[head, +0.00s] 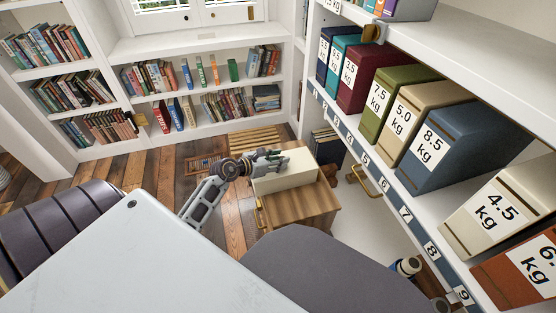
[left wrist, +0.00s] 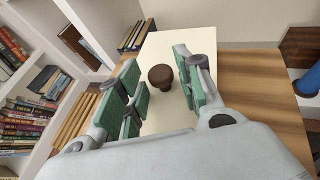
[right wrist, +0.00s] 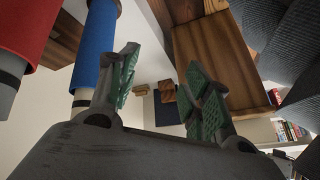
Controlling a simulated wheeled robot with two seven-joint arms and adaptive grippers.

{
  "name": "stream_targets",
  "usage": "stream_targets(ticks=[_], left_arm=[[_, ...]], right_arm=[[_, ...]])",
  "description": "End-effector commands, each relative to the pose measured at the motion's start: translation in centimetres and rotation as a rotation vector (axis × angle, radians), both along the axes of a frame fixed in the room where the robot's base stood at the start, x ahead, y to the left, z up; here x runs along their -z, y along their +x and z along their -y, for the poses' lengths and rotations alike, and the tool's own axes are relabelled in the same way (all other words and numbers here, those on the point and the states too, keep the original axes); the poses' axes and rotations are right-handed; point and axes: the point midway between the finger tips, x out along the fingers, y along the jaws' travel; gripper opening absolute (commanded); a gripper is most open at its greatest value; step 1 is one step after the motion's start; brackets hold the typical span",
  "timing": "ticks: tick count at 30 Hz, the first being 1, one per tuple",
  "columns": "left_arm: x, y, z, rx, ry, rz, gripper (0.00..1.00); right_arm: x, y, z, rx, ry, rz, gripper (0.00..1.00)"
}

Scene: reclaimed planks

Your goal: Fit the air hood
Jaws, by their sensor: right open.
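A long cream box-like piece, which looks like the air hood (head: 283,178), lies on a wooden cabinet (head: 300,205). In the left wrist view its pale top (left wrist: 172,48) carries a dark brown round knob (left wrist: 161,76). My left gripper (head: 268,160) is over it. In the left wrist view this gripper (left wrist: 160,92) is open, its green pads on either side of the knob, with a visible gap; contact cannot be seen. My right gripper (right wrist: 165,85) is open and empty in its wrist view, and I cannot make it out in the head view.
A shelf of weight-labelled binders (head: 430,145) overhangs the right. Blue (right wrist: 95,45) and red (right wrist: 22,35) cylinders stand close to my right gripper. Bookshelves (head: 200,85) line the back.

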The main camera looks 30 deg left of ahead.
Motion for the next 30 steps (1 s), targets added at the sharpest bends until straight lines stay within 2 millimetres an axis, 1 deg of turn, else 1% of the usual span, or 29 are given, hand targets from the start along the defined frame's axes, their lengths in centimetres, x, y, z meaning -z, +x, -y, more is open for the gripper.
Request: stream_targets(ticks=[14, 17, 23, 30], left_arm=[[-0.3, 0.0, 0.0, -0.001, 0.001, 0.001, 0.46], [-0.4, -0.3, -0.1, -0.001, 0.001, 0.000, 0.46], [-0.8, -1.3, -0.5, -0.001, 0.001, -0.002, 0.46], [-1.7, -3.2, -1.2, 0.000, 0.002, -0.002, 0.46]], right_arm=[[-0.1, -0.1, 0.0, -0.001, -0.002, -0.002, 0.49], [-0.2, -0.1, 0.1, -0.002, -0.004, -0.007, 0.49], [-0.7, -0.3, 0.2, -0.008, -0.015, -0.021, 0.49], [-2.3, -0.1, 0.4, -0.018, -0.034, -0.029, 0.49]])
